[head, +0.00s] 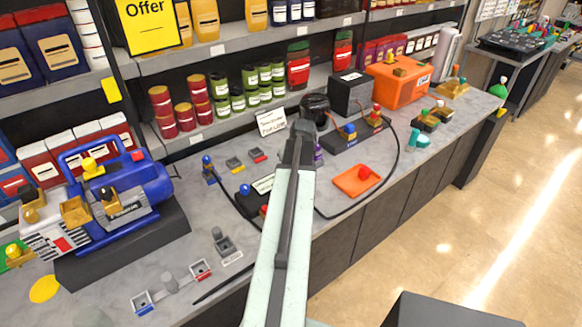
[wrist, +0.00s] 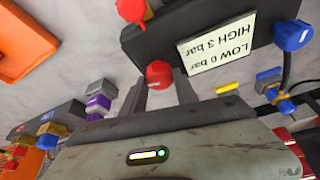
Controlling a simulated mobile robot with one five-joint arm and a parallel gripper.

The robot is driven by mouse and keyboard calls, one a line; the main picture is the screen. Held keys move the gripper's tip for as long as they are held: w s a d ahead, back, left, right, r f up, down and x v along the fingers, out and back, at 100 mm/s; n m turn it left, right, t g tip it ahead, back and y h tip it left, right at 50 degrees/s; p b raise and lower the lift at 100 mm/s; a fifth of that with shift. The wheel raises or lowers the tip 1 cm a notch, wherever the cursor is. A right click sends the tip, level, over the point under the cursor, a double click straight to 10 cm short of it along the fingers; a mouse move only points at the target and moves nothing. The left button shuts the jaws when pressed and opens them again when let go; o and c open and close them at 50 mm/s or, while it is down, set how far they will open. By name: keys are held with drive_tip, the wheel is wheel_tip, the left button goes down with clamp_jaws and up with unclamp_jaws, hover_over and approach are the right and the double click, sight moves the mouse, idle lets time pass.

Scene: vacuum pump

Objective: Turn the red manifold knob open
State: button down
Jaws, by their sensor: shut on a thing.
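The black manifold block (wrist: 210,25) fills the upper middle of the wrist view, with a white LOW/HIGH label (wrist: 217,46). A blue knob (wrist: 292,36) sits at its right end. My gripper (wrist: 160,88) is shut on a red knob (wrist: 159,73), whose rounded top shows between the grey fingertips, close to the block's edge. The fingers hide its base, so I cannot tell how far it is turned. Another red piece (wrist: 131,10) shows at the block's upper left. In the head view my arm hides the gripper; the blue knob (head: 245,189) shows left of it.
An orange tray (head: 345,186) with a red piece lies right of my arm, and a black hose curves around it. A blue pump (head: 150,190) stands at left. Small clamps and fittings lie on the grey counter. Stocked shelves rise behind.

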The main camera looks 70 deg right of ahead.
drive_tip(key=shift+s+n+y, duration=0.1)
drive_tip(key=shift+n+y, duration=0.4)
drive_tip(key=shift+n, duration=0.7)
drive_tip(key=shift+t, duration=0.3)
drive_tip(key=c, duration=0.9)
unclamp_jaws()
drive_tip(key=shift+c, duration=0.2)
drive_tip(key=p+v, duration=0.7)
drive_tip(key=v, duration=0.1)
drive_tip(key=shift+f, duration=0.1)
